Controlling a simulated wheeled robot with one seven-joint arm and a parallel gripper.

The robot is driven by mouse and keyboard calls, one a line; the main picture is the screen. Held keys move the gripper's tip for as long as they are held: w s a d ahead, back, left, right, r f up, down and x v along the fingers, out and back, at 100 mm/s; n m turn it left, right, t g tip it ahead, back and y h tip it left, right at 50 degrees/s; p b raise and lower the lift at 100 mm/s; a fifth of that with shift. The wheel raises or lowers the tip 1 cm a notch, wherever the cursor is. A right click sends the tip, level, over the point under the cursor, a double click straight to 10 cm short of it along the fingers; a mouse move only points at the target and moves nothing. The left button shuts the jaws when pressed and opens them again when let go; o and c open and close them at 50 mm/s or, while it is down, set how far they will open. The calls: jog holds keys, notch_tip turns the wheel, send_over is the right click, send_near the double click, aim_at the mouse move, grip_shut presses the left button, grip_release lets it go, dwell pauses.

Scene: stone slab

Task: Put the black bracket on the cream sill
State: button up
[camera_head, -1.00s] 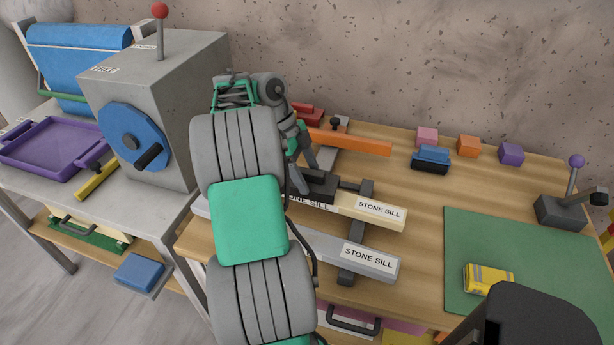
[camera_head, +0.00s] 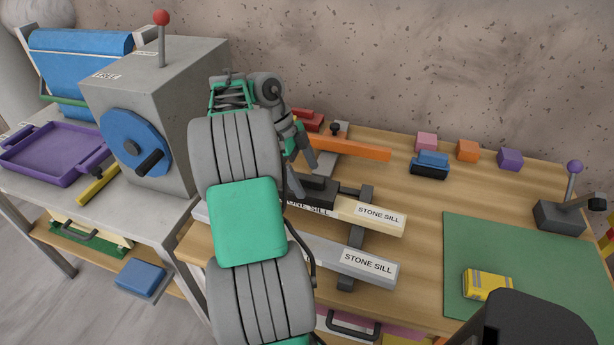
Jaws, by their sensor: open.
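The cream sill (camera_head: 345,208) is a long bar labelled STONE SILL, lying across dark supports on the wooden bench. The black bracket (camera_head: 321,189) appears to rest on top of the cream sill, left of its label. My gripper (camera_head: 303,174) is open, with its fingers just above and left of the bracket. I cannot tell whether a finger touches it. My arm hides the left part of the sill and possibly part of the bracket.
A grey sill (camera_head: 340,257) lies in front of the cream one. An orange bar (camera_head: 350,147) lies behind. A blue-and-black block (camera_head: 431,164) and several small cubes stand at the back. A green mat (camera_head: 520,245) holds a yellow block (camera_head: 487,284). A grey machine (camera_head: 170,110) stands left.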

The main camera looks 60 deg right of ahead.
jog(key=d+p+v, duration=0.1)
jog(key=p+v, duration=0.6)
jog(key=v, duration=0.3)
jog(key=w+a+r+n+t+h, duration=0.25)
jog(key=w+a+n, duration=0.25)
jog(key=a+n, duration=0.25)
jog(key=w+a+r+n+t+h, duration=0.1)
jog(key=w+a+r+n, duration=0.2)
jog(key=w+a+n, duration=0.35)
jog(key=s+a+f+n+t+y, duration=0.1)
jog(key=a+f+n+t+y, duration=0.1)
jog(key=a+n, duration=0.8)
jog(key=s+a+f+n+t+y, duration=0.2)
jog(key=a+n, duration=0.8)
jog(key=a, duration=0.9)
jog(key=shift+s+a+f+t, duration=0.15)
jog(key=shift+a+f+t, duration=0.3)
jog(key=shift+f, duration=0.15)
